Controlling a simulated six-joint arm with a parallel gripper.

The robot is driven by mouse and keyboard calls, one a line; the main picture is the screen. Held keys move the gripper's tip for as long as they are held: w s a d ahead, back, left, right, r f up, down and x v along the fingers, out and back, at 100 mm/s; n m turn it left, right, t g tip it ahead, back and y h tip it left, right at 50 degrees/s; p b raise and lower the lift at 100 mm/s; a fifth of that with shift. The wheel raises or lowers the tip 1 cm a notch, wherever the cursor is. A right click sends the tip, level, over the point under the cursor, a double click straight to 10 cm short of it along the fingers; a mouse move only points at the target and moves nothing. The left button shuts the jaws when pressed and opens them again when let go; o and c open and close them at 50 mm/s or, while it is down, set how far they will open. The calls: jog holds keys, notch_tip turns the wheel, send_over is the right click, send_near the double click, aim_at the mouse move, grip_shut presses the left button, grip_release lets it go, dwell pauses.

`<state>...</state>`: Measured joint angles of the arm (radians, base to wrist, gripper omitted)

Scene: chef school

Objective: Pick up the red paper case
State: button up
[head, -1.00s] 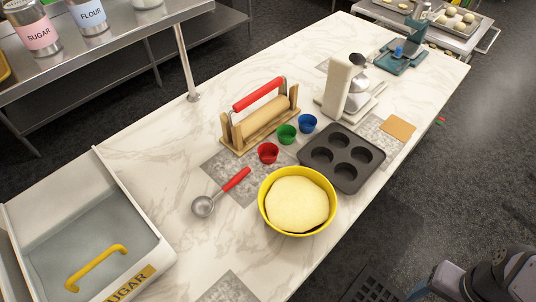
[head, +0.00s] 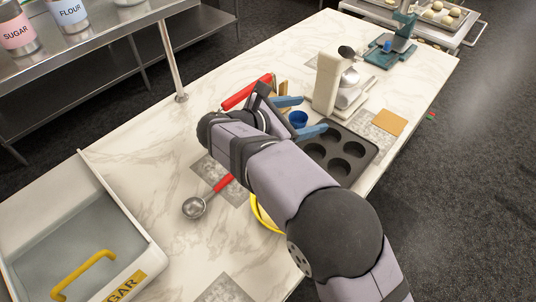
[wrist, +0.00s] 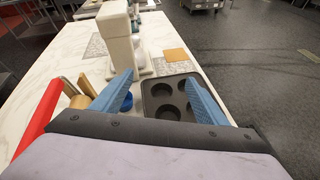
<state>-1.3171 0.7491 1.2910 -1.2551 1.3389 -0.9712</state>
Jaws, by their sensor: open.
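The red paper case does not show in either current view; in the head view my arm covers the spot beside the rolling pin stand where it stood earlier. The blue paper case (head: 298,118) shows between my blue fingers in the head view, and also low in the wrist view (wrist: 127,103). The green paper case is hidden. My gripper (head: 314,113) is open and reaches over the counter near the rolling pin stand. Its two fingers stand apart with nothing held between them in the wrist view (wrist: 160,76).
A dark muffin tin (head: 371,151) lies just right of the fingers. A red rolling pin handle (head: 246,92) is close on the left. The yellow bowl (head: 262,217) is mostly hidden under my arm.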

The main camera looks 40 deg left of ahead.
jog(key=s+a+f+n+b, duration=0.1)
jog(key=s+a+f, duration=0.2)
jog(key=s+f, duration=0.1)
jog(key=s+a+f+n+y+b, duration=0.1)
jog(key=s+a+f, duration=0.3)
jog(key=s+a+f+n+y+b, duration=0.1)
jog(key=s+a+f+n+b, duration=0.1)
jog(key=s+a+f, duration=0.1)
jog(key=shift+s+a+f+g, duration=0.15)
jog(key=shift+s+f+g, duration=0.25)
jog(key=shift+s, duration=0.45)
jog(key=shift+d+p+x, duration=0.2)
jog(key=shift+p+x, duration=1.1)
jog(key=shift+x, duration=1.95)
jog(key=shift+w+f, duration=0.25)
jog(key=shift+w, duration=0.2)
jog(key=c, duration=1)
